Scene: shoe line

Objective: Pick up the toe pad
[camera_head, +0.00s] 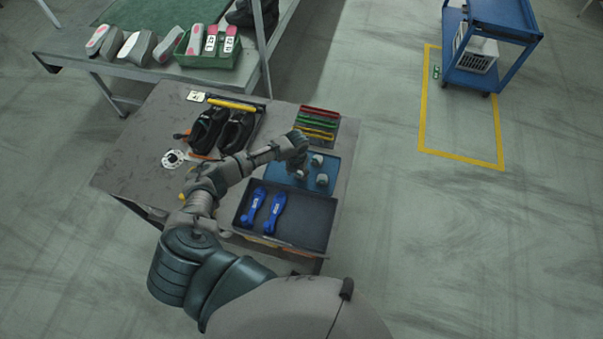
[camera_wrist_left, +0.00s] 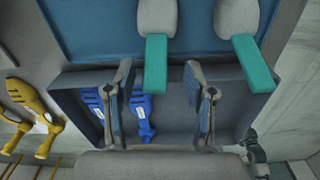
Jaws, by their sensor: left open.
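Two grey rounded toe pads with teal handles lie at the blue tray (camera_head: 279,168). One toe pad (camera_head: 317,160) is farther from me and the other toe pad (camera_head: 321,180) is nearer. In the left wrist view they are at the top, a left one (camera_wrist_left: 156,17) and a right one (camera_wrist_left: 236,17). My left gripper (camera_head: 300,172) is over the left part of the blue tray. In the wrist view its open fingers (camera_wrist_left: 160,84) appear on either side of the left pad's teal handle, with nothing gripped; the height between them is unclear. My right gripper is not in view.
A dark tray (camera_head: 318,238) with two blue tools (camera_head: 274,212) lies on the near side of the blue tray. A rack of coloured strips (camera_head: 318,122) stands behind it. Black shoes (camera_head: 208,130) stand to the left. Bare table (camera_head: 130,165) lies farther left.

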